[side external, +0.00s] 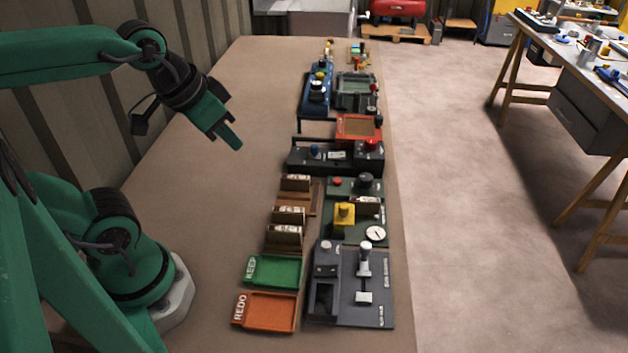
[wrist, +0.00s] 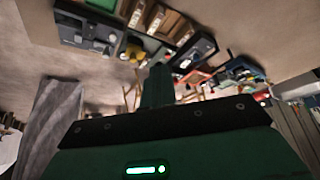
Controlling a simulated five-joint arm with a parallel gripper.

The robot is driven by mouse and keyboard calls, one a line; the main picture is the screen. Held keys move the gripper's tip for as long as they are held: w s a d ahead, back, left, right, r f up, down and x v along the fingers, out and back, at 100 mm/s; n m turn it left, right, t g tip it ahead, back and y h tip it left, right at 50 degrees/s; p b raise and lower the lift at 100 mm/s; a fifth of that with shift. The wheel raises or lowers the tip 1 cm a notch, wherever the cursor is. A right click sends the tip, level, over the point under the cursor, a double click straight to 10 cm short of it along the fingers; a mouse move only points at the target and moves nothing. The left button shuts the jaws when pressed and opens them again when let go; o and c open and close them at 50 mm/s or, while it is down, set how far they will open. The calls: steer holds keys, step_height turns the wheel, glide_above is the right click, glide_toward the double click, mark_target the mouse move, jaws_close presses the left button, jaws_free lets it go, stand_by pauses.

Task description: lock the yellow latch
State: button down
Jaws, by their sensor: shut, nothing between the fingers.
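A yellow block-like part (side external: 344,216), apparently the latch, sits on a dark green panel (side external: 338,236) near the middle of the bench row. Its locked or unlocked state is too small to tell. It also shows small and blurred in the wrist view (wrist: 133,51). My gripper (side external: 234,142) is shut and empty, high above the bench, to the left of and beyond the yellow part in the side view. In the wrist view my gripper (wrist: 158,72) points toward the bench fixtures, well apart from them.
A grey panel with a lever (side external: 364,270) and the green and orange trays (side external: 274,272) lie nearer the camera. Wooden card holders (side external: 288,214) stand left of the green panel. Black, red and blue fixtures (side external: 335,155) lie beyond. The bench's left side is clear.

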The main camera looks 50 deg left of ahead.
steer(key=w+d+f+m+g, duration=0.1)
steer(key=w+d+f+m, duration=0.1)
steer(key=m, duration=1)
steer(key=w+d+f+m+g, duration=0.1)
steer(key=w+d+f+m, duration=0.2)
steer(key=m, duration=0.9)
steer(key=w+d+f+m+g, duration=0.1)
steer(key=d+m, duration=0.4)
steer(key=m, duration=0.7)
steer(key=shift+w+d+f+h, duration=0.2)
steer(key=shift+w+f+h, duration=0.2)
steer(key=shift+w+f, duration=0.5)
